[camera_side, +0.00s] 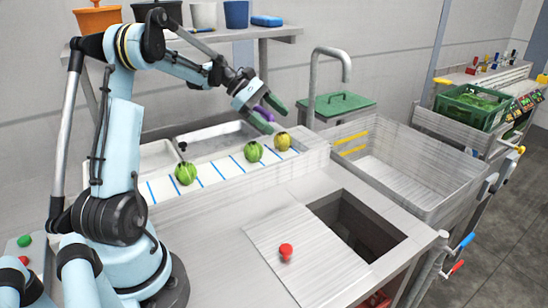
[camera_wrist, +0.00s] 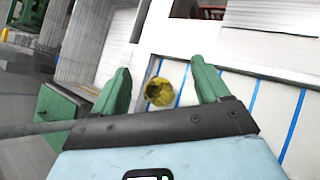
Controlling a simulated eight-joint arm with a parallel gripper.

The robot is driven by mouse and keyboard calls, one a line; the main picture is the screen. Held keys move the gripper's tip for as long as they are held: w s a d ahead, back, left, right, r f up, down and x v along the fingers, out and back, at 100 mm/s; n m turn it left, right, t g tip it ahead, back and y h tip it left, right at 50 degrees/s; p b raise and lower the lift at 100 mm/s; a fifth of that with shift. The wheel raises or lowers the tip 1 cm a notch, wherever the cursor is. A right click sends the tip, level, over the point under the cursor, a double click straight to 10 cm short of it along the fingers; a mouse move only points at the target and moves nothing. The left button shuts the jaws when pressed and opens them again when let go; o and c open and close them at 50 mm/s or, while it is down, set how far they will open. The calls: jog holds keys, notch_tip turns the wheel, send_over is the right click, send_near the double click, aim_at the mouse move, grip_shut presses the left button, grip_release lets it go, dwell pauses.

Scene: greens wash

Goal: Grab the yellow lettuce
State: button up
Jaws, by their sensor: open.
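The yellow lettuce (camera_side: 282,141) is a small round yellow head at the right end of a white strip with blue lines. In the wrist view the yellow lettuce (camera_wrist: 159,91) shows between my two green fingers, beyond their tips. My gripper (camera_side: 267,115) is open, above and slightly left of the yellow lettuce in the side view, and apart from it. My gripper (camera_wrist: 163,72) shows nothing held between its fingers. Two green heads sit on the same strip, one near the middle right (camera_side: 253,151) and one further left (camera_side: 186,173).
A faucet (camera_side: 330,65) rises behind the white lined strip (camera_side: 215,172). A large sink basin (camera_side: 400,170) is to the right.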

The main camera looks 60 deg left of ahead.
aim_at(278, 137)
jog(key=s+a+f+n+t+h, duration=0.1)
jog(key=s+a+f+n, duration=0.15)
jog(key=a, duration=0.25)
jog(key=s+a+f+n+t+h, duration=0.1)
jog(key=a+n+t, duration=0.15)
jog(key=a, duration=0.25)
jog(key=shift+g, duration=0.45)
jog(key=x, duration=1.1)
jog(key=shift+d+f, duration=0.15)
jog(key=shift+f, duration=0.1)
jog(key=c, duration=0.8)
jog(key=shift+c, duration=0.2)
jog(key=shift+r, duration=0.1)
